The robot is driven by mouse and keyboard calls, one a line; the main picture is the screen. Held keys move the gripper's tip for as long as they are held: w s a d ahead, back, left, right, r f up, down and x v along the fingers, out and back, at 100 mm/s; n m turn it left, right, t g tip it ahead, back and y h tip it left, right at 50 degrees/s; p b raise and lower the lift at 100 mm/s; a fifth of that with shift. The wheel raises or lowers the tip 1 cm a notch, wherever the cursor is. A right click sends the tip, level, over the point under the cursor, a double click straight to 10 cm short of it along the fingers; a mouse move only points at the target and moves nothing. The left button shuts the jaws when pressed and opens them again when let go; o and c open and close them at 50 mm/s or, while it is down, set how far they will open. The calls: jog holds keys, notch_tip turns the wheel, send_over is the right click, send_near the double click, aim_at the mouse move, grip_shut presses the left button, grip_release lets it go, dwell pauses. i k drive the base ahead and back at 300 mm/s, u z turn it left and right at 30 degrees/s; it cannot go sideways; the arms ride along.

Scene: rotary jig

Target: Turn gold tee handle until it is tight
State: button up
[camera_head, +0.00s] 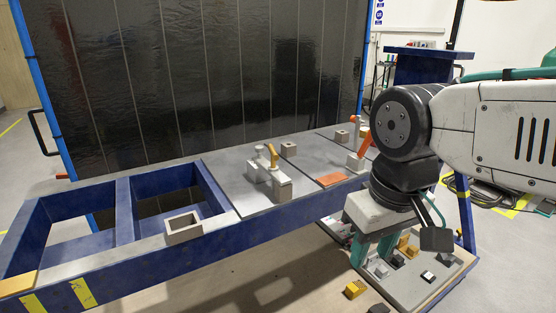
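A gold handle (272,156) stands tilted on a small grey clamp block (281,186) on the left metal plate of the blue-framed table. Whether it is tight cannot be told from here. A more orange handle (364,144) stands on another block at the right plate, partly hidden by my arm. My gripper (372,258) points down in front of the table's right part, well to the right of and nearer than the gold handle. Its two teal fingers are apart, with nothing seen between them; their tips are near the lower tray in the picture.
The blue table (125,212) has open frame bays at left and a grey hollow block (183,228) on its front edge. A dark panel (200,80) rises behind. A lower tray (418,285) holds several small blocks. A yellow block (355,289) lies near it.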

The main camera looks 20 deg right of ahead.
aim_at(275, 156)
jog(key=k, duration=0.4)
jog(key=z, duration=1.1)
jog(key=i, duration=0.7)
jog(key=u, duration=1.4)
